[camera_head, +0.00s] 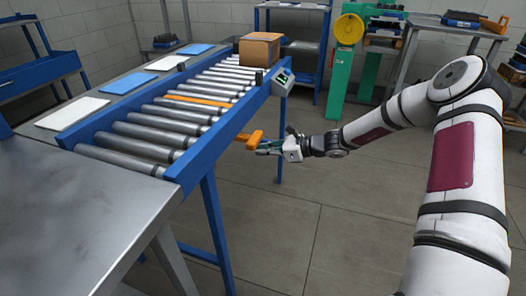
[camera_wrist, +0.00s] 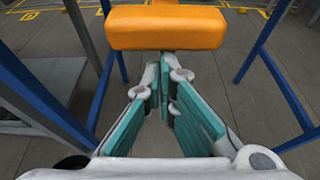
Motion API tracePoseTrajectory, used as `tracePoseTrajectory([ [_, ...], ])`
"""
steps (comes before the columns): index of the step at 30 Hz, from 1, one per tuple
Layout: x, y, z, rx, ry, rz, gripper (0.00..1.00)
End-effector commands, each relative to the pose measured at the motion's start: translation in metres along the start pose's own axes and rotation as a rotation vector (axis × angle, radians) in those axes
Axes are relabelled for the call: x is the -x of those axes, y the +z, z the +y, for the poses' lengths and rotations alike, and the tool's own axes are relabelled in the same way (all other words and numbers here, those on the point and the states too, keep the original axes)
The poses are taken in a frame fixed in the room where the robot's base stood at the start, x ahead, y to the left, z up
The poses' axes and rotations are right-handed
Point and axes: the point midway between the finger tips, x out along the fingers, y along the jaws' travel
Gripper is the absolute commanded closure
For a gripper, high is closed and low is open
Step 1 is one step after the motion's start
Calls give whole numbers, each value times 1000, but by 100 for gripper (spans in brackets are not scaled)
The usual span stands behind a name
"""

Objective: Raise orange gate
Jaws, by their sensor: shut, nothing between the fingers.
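The orange gate (camera_head: 200,100) shows as a flat orange bar lying among the rollers of the blue conveyor. An orange handle (camera_head: 251,138) sticks out from the conveyor's near side, below the frame rail. The handle fills the top middle of the wrist view (camera_wrist: 165,27). My gripper (camera_head: 262,150) is at the handle, just below it in the head view. In the wrist view my gripper (camera_wrist: 165,92) has its teal fingertips together, empty, with the handle beyond and above them. I cannot tell whether the fingertips touch the handle.
The conveyor (camera_head: 150,133) has a cardboard box (camera_head: 260,49) at its far end and a small control box (camera_head: 283,82) on its side. Blue legs (camera_wrist: 276,75) stand on both sides of the wrist view. A metal table (camera_head: 75,215) stands at the front left. The floor right of the conveyor is clear.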

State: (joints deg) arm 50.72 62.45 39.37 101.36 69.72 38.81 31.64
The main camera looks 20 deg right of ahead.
Motion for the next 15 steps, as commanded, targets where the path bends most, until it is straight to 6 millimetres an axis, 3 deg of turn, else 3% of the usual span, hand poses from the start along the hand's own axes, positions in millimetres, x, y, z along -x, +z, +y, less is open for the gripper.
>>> tracePoseTrajectory([
  [9,13,39,1,3,1,-4,100],
  [15,15,46,0,2,0,-7,100],
])
